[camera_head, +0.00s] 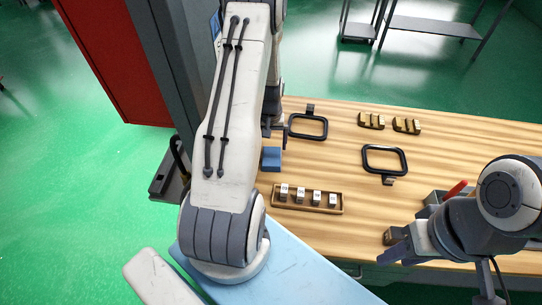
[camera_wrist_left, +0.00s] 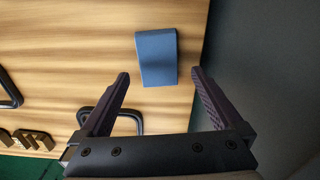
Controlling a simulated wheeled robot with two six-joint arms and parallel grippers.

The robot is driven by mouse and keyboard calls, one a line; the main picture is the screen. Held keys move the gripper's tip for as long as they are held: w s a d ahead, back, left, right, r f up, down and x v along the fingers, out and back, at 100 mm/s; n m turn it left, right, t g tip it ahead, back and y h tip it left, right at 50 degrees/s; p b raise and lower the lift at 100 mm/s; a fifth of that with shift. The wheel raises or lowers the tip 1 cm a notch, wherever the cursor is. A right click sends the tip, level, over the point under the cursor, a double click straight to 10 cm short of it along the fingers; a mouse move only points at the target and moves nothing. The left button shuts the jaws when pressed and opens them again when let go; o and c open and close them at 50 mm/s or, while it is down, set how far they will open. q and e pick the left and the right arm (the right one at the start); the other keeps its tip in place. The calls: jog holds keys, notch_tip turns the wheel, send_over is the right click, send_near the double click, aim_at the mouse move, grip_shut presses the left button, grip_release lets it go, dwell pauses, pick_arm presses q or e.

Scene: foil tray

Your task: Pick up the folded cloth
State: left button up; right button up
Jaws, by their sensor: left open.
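The folded cloth (camera_head: 271,158) is a small blue block-like bundle on the wooden table's left end, and its upper part is partly hidden in the head view. In the left wrist view the cloth (camera_wrist_left: 157,57) lies near the table edge, ahead of and between the spread fingertips. My left gripper (camera_head: 275,131) is open and empty, close to the cloth, partly hidden by my arm in the head view; it also shows in the left wrist view (camera_wrist_left: 160,74). My right gripper (camera_head: 396,248) is at the table's front right, its jaws unclear.
Black square frames (camera_head: 308,126) (camera_head: 384,160) lie on the wooden table (camera_head: 450,150). A wooden tray (camera_head: 307,208) with several small labelled blocks is in front of the cloth. Brown racks (camera_head: 371,121) sit at the back. A grey bin (camera_head: 436,198) with a red handle is at right.

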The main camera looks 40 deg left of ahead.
aim_at(272, 156)
pick_arm(q)
jog(key=shift+f, duration=0.55)
jog(key=shift+w+f+p, duration=0.1)
jog(key=shift+f+p, duration=0.5)
jog(key=shift+p, duration=0.1)
notch_tip(272, 156, down, 3)
jog(key=shift+w+f+p, duration=0.1)
jog(key=shift+w+p, duration=0.05)
jog(key=shift+p, duration=0.55)
jog(key=shift+f, duration=0.4)
jog(key=c, duration=1.1)
jog(key=shift+r, duration=0.2)
